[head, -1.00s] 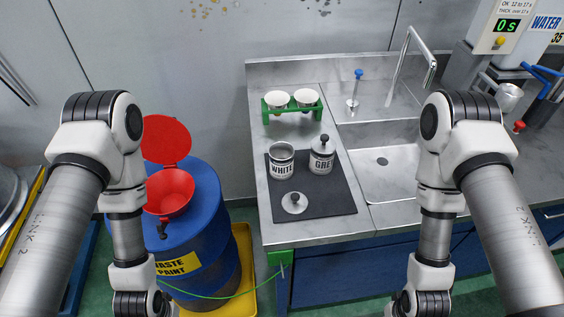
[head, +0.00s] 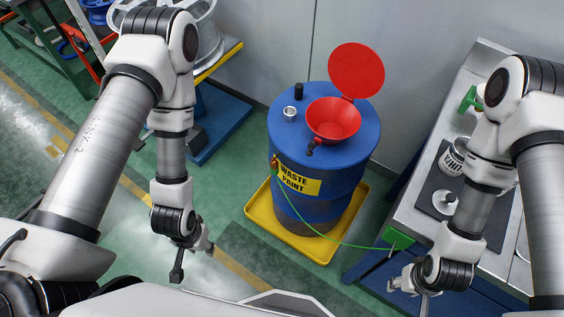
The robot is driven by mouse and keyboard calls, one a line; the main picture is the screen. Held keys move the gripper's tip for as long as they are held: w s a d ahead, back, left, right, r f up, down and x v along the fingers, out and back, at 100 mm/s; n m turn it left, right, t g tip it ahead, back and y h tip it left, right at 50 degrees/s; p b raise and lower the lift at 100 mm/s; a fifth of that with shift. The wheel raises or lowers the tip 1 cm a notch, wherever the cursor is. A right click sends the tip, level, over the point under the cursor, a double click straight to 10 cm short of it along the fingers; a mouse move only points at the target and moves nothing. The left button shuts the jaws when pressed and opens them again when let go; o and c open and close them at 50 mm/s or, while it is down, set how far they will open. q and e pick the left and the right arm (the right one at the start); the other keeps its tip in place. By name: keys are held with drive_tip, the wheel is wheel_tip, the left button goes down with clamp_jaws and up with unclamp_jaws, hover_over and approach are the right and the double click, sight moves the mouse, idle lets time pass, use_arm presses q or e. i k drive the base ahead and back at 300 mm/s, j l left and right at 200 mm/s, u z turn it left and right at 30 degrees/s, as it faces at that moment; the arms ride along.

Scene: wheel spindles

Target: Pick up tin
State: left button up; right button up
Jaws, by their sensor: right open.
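The white-labelled tin (head: 454,158) stands on the dark mat (head: 428,186) on the steel bench at the right. My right arm hides part of it, and the grey-labelled tin is not visible. A loose lid with a knob (head: 445,202) lies on the mat in front of the tin. My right gripper (head: 407,291) is open and empty, in front of the bench and below its top. My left gripper (head: 193,262) hangs over the green floor at the left, its fingers apart and nothing between them.
A blue waste paint drum (head: 302,205) with a red funnel (head: 333,120) and raised red lid stands in a yellow tray (head: 262,214). A small silver cup (head: 290,113) is on the drum top. A green wire runs to the bench (head: 404,215).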

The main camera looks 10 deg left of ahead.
sight(450, 163)
drive_tip(key=z, duration=1)
